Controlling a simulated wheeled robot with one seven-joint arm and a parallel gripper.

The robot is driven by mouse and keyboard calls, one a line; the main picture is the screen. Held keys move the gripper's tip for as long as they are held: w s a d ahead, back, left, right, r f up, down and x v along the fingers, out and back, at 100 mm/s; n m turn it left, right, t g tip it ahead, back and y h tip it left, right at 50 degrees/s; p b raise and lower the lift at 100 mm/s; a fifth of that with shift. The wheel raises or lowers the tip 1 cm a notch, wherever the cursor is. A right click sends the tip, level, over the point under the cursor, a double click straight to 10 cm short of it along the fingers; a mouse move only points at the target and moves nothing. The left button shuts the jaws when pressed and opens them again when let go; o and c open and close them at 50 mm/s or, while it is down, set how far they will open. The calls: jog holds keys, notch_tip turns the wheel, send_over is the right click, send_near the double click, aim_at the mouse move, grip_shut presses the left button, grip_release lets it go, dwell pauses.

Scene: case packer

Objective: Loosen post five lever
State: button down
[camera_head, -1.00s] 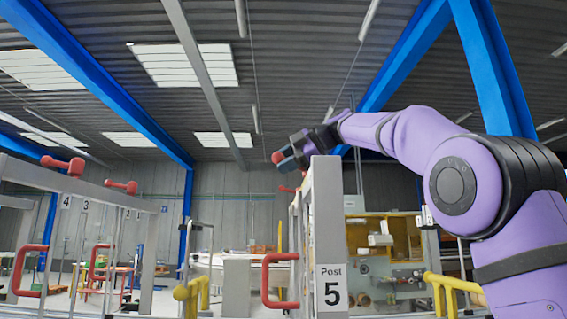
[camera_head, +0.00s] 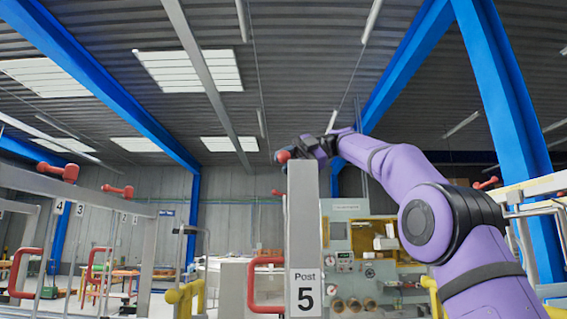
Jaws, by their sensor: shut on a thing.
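The grey post five (camera_head: 304,225) stands upright at the middle of the view, with a white "Post 5" label near its lower end. The red knob of its lever (camera_head: 283,157) shows at the top left of the post. My gripper (camera_head: 287,152) is at the post's top, shut on the lever. The fingers and most of the lever are partly hidden behind the post top, so the lever's angle cannot be read.
A red handle (camera_head: 253,285) sticks out left of post five. Other posts with red levers (camera_head: 66,170) stand at left. Yellow rails (camera_head: 184,295) are low in front. A machine with a control panel (camera_head: 345,250) stands behind at right.

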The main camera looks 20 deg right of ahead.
jog(key=shift+d+g, duration=0.1)
jog(key=shift+g, duration=0.2)
jog(key=c, duration=1.1)
grip_release()
jog(key=shift+o, duration=0.2)
